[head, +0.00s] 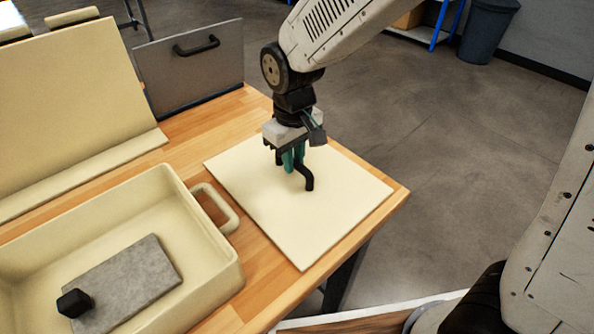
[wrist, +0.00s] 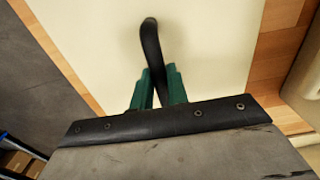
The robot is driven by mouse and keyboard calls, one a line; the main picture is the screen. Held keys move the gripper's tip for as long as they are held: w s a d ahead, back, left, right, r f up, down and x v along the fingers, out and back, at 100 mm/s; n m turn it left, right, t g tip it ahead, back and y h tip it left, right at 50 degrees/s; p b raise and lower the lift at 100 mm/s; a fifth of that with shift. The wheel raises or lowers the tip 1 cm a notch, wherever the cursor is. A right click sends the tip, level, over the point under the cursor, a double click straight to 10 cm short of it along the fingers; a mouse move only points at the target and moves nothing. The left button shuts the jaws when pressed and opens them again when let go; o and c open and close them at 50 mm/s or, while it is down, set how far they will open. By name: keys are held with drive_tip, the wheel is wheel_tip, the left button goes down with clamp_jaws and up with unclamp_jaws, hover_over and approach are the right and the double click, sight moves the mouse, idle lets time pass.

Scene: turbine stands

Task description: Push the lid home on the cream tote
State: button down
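The cream tote (head: 205,270) stands open at the lower left in the head view, cut off by the picture's edge. A flat cream lid (head: 270,215) with a black bent handle (head: 308,180) lies on the wooden table to the right of the tote. The lid also shows in the wrist view (wrist: 215,45). My gripper (head: 293,160) is over the lid, its green fingers on either side of the handle. In the wrist view the handle (wrist: 150,45) runs between the fingers with little gap, so the gripper looks shut on it.
A grey slab (head: 130,280) with a black knob (head: 74,303) lies inside the tote. A cream panel (head: 70,90) and a grey panel with a black handle (head: 195,75) stand upright behind. The table (head: 255,270) ends just beyond the lid's right side.

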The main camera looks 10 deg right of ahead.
wheel_tip(320, 180, up, 13)
idle(1.3)
idle(0.5)
